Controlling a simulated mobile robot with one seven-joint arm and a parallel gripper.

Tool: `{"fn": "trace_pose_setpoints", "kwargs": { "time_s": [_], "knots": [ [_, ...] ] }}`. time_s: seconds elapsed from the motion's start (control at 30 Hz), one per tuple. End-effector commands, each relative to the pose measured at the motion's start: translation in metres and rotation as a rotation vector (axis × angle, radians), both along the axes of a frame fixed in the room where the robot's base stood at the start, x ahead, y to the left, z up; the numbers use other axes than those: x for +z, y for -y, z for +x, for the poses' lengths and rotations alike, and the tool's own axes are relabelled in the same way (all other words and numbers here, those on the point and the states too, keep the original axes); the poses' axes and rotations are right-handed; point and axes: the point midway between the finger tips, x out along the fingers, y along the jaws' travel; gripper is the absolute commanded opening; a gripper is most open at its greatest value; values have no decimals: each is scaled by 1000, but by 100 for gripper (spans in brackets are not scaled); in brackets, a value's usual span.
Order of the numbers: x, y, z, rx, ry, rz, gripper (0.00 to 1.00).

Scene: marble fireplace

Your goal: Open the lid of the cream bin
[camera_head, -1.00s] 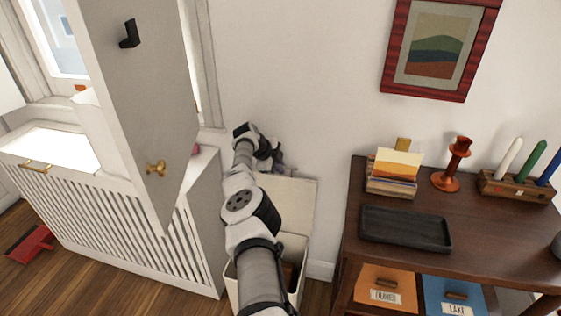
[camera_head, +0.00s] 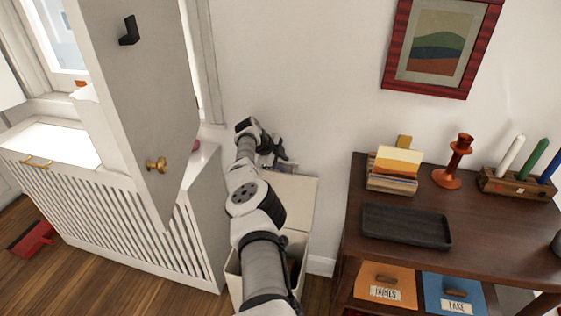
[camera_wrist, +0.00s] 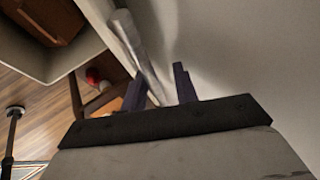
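The cream bin (camera_head: 233,284) stands on the floor between the white slatted cabinet and the dark wood shelf unit, partly hidden by my arm. Its lid (camera_head: 299,197) is raised, standing up at the back of the bin near the wall. My gripper (camera_head: 284,158) is by the lid's upper edge. In the wrist view my gripper (camera_wrist: 160,88) has its two dark fingers apart, with a pale strip behind the gap. I cannot tell whether a finger touches the lid. The bin's rim (camera_wrist: 72,62) shows at the upper left of that view, with a brown object inside.
A tall grey-white door panel (camera_head: 150,95) with a brass knob stands open left of my arm. The slatted cabinet (camera_head: 110,215) is below it. The dark shelf unit (camera_head: 480,235) at right holds a black tray (camera_head: 405,228) and a candlestick (camera_head: 453,160). The wall is close behind the lid.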

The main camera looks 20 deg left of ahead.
Motion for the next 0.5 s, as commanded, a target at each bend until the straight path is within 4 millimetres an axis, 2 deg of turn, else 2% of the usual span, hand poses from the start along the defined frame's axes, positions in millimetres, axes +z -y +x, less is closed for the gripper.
{"fn": "trace_pose_setpoints", "kwargs": {
  "time_s": [0.17, 0.5],
  "knots": [
    [2, -3, -3, 2, -6, 2, 32],
    [27, -11, -12, 2, -4, 1, 32]
  ]
}}
